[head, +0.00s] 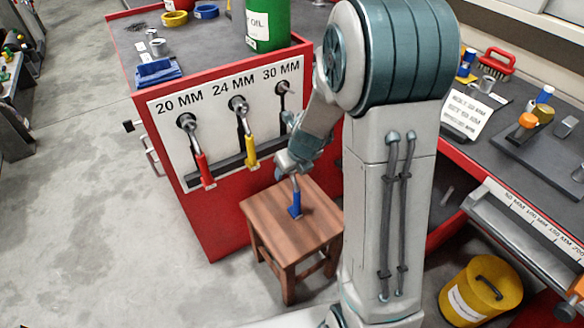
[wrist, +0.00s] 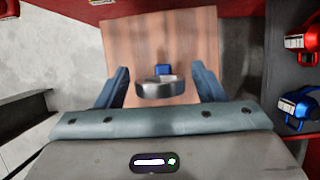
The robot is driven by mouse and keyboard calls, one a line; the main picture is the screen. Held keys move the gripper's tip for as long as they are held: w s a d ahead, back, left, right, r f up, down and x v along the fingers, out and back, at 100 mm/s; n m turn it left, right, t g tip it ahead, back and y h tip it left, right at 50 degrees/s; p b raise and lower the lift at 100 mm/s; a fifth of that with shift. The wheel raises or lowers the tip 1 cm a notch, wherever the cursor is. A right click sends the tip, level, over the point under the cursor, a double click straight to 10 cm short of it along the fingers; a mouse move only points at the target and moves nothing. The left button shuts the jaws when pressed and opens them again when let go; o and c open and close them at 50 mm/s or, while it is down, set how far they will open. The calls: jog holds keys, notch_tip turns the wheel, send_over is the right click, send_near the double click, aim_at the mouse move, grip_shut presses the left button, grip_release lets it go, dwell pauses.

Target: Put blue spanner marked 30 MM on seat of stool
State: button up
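The blue spanner has a blue handle (head: 295,205) and a grey metal shaft, and is roughly upright over the wooden stool seat (head: 262,208), handle down. I cannot tell whether its lower end touches the seat. My gripper (head: 291,167) is above the stool at the spanner's upper end. In the wrist view, the spanner's ring head (wrist: 160,89) lies between my two fingers (wrist: 160,78), with a visible gap on each side, so the gripper looks open. The blue handle shows behind the ring, against the seat (wrist: 160,35).
The red cabinet's white panel (head: 218,95) holds a red spanner (head: 204,170) under 20 MM and a yellow one (head: 250,150) under 24 MM. The 30 MM peg (head: 283,88) shows no spanner. A workbench (head: 515,150) and a yellow bucket (head: 478,292) stand at right. Floor at left is clear.

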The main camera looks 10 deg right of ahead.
jog(key=p+v, duration=0.6)
jog(key=v, duration=0.5)
jog(key=s+r+n+g, duration=0.1)
jog(key=s+r+n, duration=0.2)
jog(key=s+n, duration=0.3)
jog(key=s+r+n+g+h, duration=0.1)
jog(key=s+n, duration=0.4)
jog(key=n, duration=1)
jog(key=s+r+n, duration=0.4)
jog(key=s+n, duration=0.2)
jog(key=n, duration=0.5)
jog(key=shift+s+a+r+n+g, duration=0.25)
jog(key=shift+s+r+n+g, duration=0.05)
jog(key=shift+r+g, duration=0.1)
